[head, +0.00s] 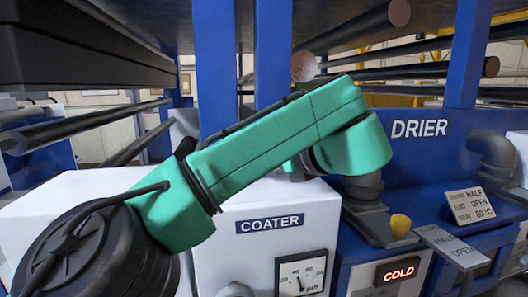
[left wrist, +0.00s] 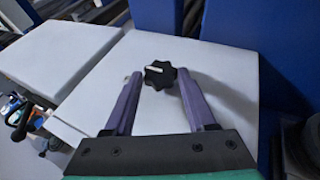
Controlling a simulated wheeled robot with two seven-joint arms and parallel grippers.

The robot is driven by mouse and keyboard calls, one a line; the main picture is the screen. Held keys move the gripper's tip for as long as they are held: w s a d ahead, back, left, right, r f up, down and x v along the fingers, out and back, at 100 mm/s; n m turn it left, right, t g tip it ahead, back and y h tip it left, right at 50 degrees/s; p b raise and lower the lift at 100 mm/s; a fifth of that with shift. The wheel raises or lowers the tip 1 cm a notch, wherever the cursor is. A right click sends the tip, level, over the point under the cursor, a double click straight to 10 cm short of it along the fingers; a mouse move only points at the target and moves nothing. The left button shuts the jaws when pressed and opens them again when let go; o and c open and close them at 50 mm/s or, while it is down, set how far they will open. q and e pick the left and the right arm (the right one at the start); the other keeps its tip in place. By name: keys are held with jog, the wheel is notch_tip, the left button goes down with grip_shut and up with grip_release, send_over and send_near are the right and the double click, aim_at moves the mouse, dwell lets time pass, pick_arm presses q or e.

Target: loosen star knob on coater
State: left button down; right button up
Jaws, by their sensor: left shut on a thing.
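The black star knob (left wrist: 160,75) with a pale mark on it sits on the white top of the coater in the left wrist view. My left gripper (left wrist: 159,77) has its two purple fingers on either side of the knob, shut on it. In the head view the white coater (head: 325,215) shows its COATER label and a dial gauge (head: 301,273). My green left arm crosses in front of it and hides the knob and the fingers. My right gripper is in neither view.
Blue uprights (head: 214,65) and long dark rollers stand behind. A blue panel (left wrist: 230,25) rises close beyond the knob.

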pick_arm(q)
jog(key=shift+n+y+p, duration=0.3)
jog(key=shift+f+g, duration=0.1)
jog(key=shift+g, duration=0.2)
jog(key=shift+c, duration=1.1)
grip_release()
jog(key=shift+w, duration=0.2)
